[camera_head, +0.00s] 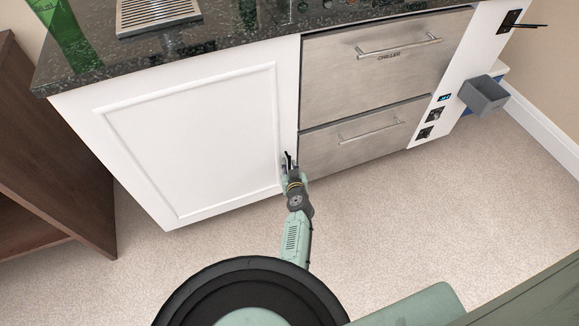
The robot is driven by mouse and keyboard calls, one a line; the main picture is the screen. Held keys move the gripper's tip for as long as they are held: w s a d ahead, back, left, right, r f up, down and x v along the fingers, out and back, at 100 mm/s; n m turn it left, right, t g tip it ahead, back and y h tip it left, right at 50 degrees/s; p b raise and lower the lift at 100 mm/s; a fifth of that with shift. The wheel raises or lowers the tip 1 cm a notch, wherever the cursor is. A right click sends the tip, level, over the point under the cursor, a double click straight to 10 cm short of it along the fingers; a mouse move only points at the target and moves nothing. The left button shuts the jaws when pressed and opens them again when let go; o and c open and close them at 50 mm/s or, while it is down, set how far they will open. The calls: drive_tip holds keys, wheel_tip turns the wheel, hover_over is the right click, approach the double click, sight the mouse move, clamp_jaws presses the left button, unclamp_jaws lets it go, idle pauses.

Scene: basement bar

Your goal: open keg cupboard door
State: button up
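The keg cupboard door (195,140) is the white panelled door under the dark counter, left of the steel drawers. It looks shut, with no gap visible along its edges. My gripper (288,158) is at the door's right edge, low down, close to the steel drawer fronts. Its dark fingers point up along the edge and look very near or touching the door. Any handle there is hidden by the gripper or too small to make out. I cannot tell whether the fingers are open or shut.
Steel chiller drawers (370,65) with bar handles stand right of the door. The dark speckled counter (230,35) overhangs above, with a drip tray (157,14) on it. A brown wooden shelf unit (60,150) is at the left. A grey bin (484,94) hangs at the right. Carpet (400,220) in front is clear.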

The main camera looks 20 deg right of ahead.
clamp_jaws()
idle(0.7)
